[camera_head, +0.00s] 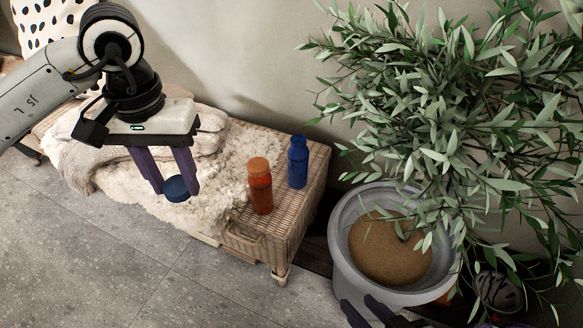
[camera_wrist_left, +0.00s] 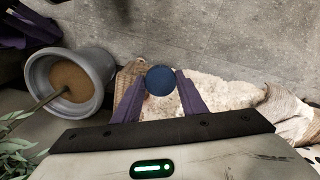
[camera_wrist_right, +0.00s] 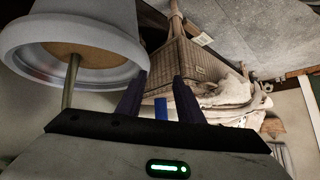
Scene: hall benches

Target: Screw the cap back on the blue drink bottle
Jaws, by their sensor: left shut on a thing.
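The blue drink bottle (camera_head: 298,165) stands upright on the wicker bench, near its right end. Its narrow neck shows at the top, with no wide cap on it. My left gripper (camera_head: 178,187) is shut on the round blue cap (camera_head: 175,189), above the fleece and left of the bottles. The cap also shows between the fingertips in the left wrist view (camera_wrist_left: 161,80). My right gripper (camera_head: 364,311) is low at the bottom, in front of the plant pot. Its fingers are apart and empty; part of the blue bottle (camera_wrist_right: 161,108) shows beyond them in the right wrist view.
An orange bottle with an orange cap (camera_head: 260,185) stands just left of the blue bottle. A cream fleece (camera_head: 222,185) covers much of the wicker bench (camera_head: 315,165). A large grey plant pot (camera_head: 345,255) with a leafy bush stands at right. The wall is behind.

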